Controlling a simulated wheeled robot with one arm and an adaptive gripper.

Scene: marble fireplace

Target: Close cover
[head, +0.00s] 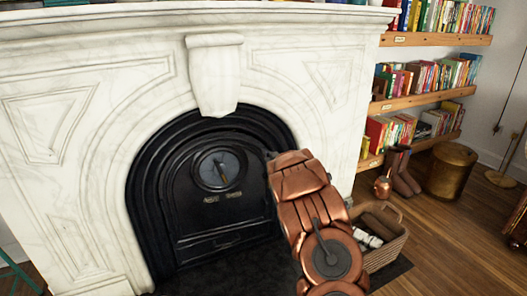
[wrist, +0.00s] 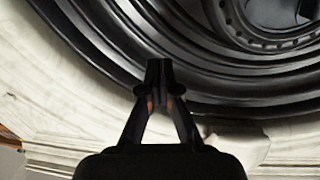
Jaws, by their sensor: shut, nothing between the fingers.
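The black fireplace cover (head: 222,215) fills the arched opening, with a round dial-like vent in its upper middle and a drawer-like panel low down. I cannot tell whether it sits fully flush. My copper-coloured arm reaches toward its right side. My gripper (head: 270,156) is mostly hidden by the arm in the head view, near the right edge of the black arch. In the wrist view my gripper (wrist: 159,72) is shut and empty, its fingertips in front of the ridged black arch frame (wrist: 215,85). I cannot tell whether they touch it.
The white marble surround (head: 75,150) encloses the arch. A wicker basket (head: 385,245) stands on the floor right of my arm. Boots (head: 402,172), a brass bin (head: 452,172) and bookshelves (head: 430,97) are farther right. Wooden floor (head: 455,245) at right is open.

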